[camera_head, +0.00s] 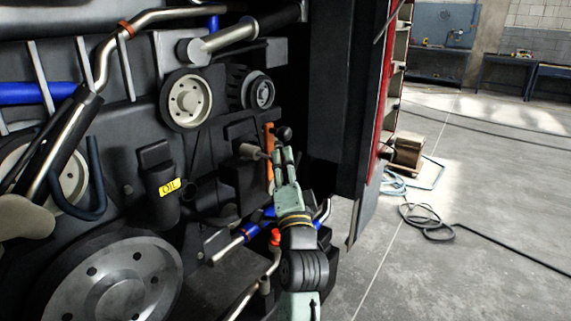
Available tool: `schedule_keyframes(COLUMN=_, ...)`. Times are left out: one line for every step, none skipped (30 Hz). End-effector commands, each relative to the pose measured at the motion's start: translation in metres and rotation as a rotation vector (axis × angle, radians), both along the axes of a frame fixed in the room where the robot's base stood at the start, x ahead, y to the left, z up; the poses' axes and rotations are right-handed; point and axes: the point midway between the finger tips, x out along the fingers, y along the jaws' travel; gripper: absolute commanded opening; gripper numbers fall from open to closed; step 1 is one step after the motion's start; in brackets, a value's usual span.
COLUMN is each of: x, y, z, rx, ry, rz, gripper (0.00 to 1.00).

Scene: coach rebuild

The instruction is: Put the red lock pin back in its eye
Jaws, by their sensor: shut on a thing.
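My gripper (283,154), at the end of my pale green arm, is raised in front of the engine at the middle of the view. Its fingers are shut at a black ball knob (284,133), which shows just above the fingertips. The grip itself is small and partly hidden. An upright orange bar (268,150) stands just left of the fingers. A red-topped part (275,237) shows lower down, left of my forearm and apart from the gripper. I cannot tell whether it is the lock pin. I cannot make out the eye.
The engine fills the left, with pulleys (187,100), a black oil canister (160,186) and a large wheel (110,284). A metal stub (250,151) juts out left of the gripper. An open red-edged door panel (386,95) stands right. Floor beyond is mostly clear, with a coiled cable (427,222).

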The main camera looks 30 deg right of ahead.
Motion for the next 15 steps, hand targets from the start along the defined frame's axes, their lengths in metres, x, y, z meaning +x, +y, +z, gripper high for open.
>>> schedule_keyframes(x=0.001, y=0.001, z=0.0, rx=0.001, ry=0.0, rz=0.0, gripper=0.0)
schedule_keyframes(x=0.002, y=0.001, z=0.001, rx=0.0, ry=0.0, rz=0.0, gripper=0.0)
schedule_keyframes(x=0.003, y=0.001, z=0.001, rx=0.0, ry=0.0, rz=0.0, gripper=0.0)
schedule_keyframes(x=0.004, y=0.001, z=0.001, rx=0.0, ry=0.0, rz=0.0, gripper=0.0)
schedule_keyframes(x=0.004, y=0.002, z=0.001, rx=0.0, ry=0.0, rz=-0.001, gripper=0.0)
schedule_keyframes(x=0.005, y=0.002, z=0.001, rx=0.0, ry=0.0, rz=-0.001, gripper=0.0)
schedule_keyframes(x=0.006, y=0.002, z=0.001, rx=0.001, ry=0.0, rz=0.0, gripper=0.0)
schedule_keyframes(x=0.007, y=0.003, z=0.001, rx=0.0, ry=-0.001, rz=0.001, gripper=0.0)
schedule_keyframes(x=0.008, y=0.003, z=0.001, rx=0.0, ry=-0.001, rz=0.001, gripper=0.0)
schedule_keyframes(x=0.008, y=0.004, z=0.001, rx=0.0, ry=-0.001, rz=0.001, gripper=0.0)
schedule_keyframes(x=0.009, y=0.004, z=0.001, rx=0.0, ry=-0.001, rz=0.001, gripper=0.0)
schedule_keyframes(x=0.01, y=0.004, z=0.001, rx=0.0, ry=-0.001, rz=0.001, gripper=0.0)
schedule_keyframes(x=0.011, y=0.005, z=0.001, rx=0.0, ry=-0.001, rz=0.002, gripper=0.0)
schedule_keyframes(x=0.011, y=0.005, z=0.001, rx=0.0, ry=-0.001, rz=0.002, gripper=0.0)
schedule_keyframes(x=0.012, y=0.005, z=0.001, rx=0.0, ry=-0.001, rz=0.001, gripper=0.0)
